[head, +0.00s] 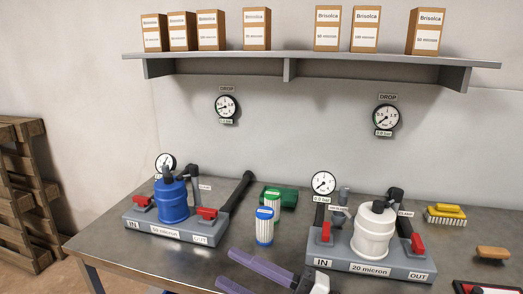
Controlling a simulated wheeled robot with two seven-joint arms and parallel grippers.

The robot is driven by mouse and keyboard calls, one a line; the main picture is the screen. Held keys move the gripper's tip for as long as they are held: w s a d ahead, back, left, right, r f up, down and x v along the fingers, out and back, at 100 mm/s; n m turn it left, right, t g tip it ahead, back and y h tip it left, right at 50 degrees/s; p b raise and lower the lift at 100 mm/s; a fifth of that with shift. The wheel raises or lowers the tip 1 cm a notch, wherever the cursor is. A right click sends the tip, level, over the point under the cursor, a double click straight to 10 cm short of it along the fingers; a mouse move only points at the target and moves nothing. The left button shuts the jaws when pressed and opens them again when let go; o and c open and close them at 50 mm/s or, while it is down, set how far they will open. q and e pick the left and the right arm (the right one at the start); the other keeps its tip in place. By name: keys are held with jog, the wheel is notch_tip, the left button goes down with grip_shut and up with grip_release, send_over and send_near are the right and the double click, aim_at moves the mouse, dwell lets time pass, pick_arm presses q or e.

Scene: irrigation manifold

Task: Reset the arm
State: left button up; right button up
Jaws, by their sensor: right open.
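My right gripper (228,267) reaches in at the bottom middle with its two purple fingers pointing left. The fingers are apart with nothing between them. It is at the front of the grey table (110,243), in front of a white cartridge with a blue top (264,229). My left gripper is not in view.
A blue filter housing (171,203) on a grey base stands left, a white housing (373,235) on another base right. Both have red valve handles. A green box (280,195), a yellow brush (445,214) and a brown block (492,253) lie on the table. A shelf (220,65) holds several boxes.

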jog(key=s+d+f+m+t+h, duration=0.1)
jog(key=d+f+m+t+h, duration=0.3)
jog(key=d+f+m+h, duration=0.4)
jog(key=d+f+m+t+h, duration=0.4)
jog(key=d+f+m+h, duration=0.1)
jog(key=f+m, duration=0.55)
jog(key=s+d+f+m+g+h, duration=0.2)
jog(key=s+d+f+m+g, duration=0.1)
jog(key=s+f, duration=0.5)
jog(key=s+d+f+m+g+h, duration=0.2)
jog(key=s+d+f+m+g, duration=0.2)
jog(key=s+f, duration=0.4)
jog(key=s, duration=0.2)
jog(key=shift+s+d+f+h, duration=0.35)
jog(key=shift+d+f+h, duration=0.05)
